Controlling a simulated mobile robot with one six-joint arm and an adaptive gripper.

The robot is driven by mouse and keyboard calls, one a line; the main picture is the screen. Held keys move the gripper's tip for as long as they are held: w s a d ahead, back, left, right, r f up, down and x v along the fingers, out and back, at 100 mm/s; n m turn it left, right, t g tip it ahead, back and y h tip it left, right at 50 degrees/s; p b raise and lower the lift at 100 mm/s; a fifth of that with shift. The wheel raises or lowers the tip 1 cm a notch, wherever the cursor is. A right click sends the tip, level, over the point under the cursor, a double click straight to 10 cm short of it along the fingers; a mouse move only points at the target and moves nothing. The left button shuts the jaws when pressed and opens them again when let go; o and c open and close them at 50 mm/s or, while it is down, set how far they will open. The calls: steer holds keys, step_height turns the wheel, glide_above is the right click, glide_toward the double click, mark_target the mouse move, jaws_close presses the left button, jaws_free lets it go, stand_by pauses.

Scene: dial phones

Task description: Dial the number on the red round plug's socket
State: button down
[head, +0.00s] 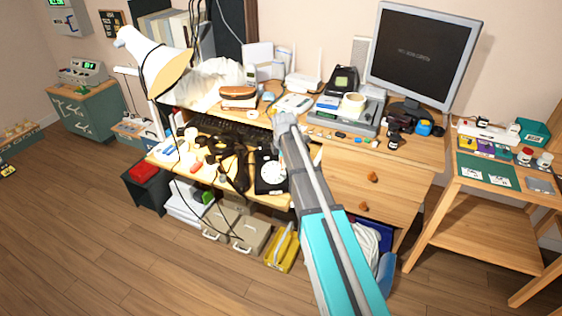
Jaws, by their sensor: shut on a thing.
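A black dial phone (262,185) with a round white dial (273,172) lies near the front edge of the desk, just left of my arm. Dark tangled shapes, perhaps cables or a handset, lie to its left. Several small plugs or blocks lie on the left part of the desk; a reddish one (196,167) is among them. I cannot make out a red round plug, its socket or any number at this size. My arm reaches up from the bottom across the desk front. I cannot pick out my gripper or what it holds.
Boxes crowd below. A wooden side table (478,202) stands right. The floor at front left is clear.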

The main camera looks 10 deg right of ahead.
steer(key=shift+s+f, duration=0.2)
steer(key=shift+s, duration=0.35)
steer(key=shift+s+a+f+b, duration=0.15)
steer(key=shift+s+f+b, duration=0.05)
steer(key=shift+s+b, duration=0.15)
steer(key=shift+s+r+p, duration=0.35)
steer(key=shift+r+p, duration=0.5)
steer(key=shift+p, duration=0.05)
stand_by(0.4)
steer(key=shift+w+a+r+p, duration=0.25)
steer(key=shift+w+a, duration=0.25)
steer(key=shift+a, duration=0.55)
steer(key=shift+w+a+r+p, duration=0.25)
steer(key=shift+w+a, duration=0.3)
steer(key=shift+a, duration=0.5)
steer(key=shift+w+a+r+p, duration=0.25)
steer(key=shift+w+a, duration=0.25)
steer(key=shift+a, duration=0.55)
steer(key=shift+f, duration=0.2)
steer(key=shift+w+f+b, duration=0.2)
steer(key=shift+f+b, duration=0.2)
steer(key=shift+b, duration=0.2)
steer(key=shift+w+f+b, duration=0.2)
steer(key=shift+f+b, duration=0.2)
steer(key=shift+b, duration=0.05)
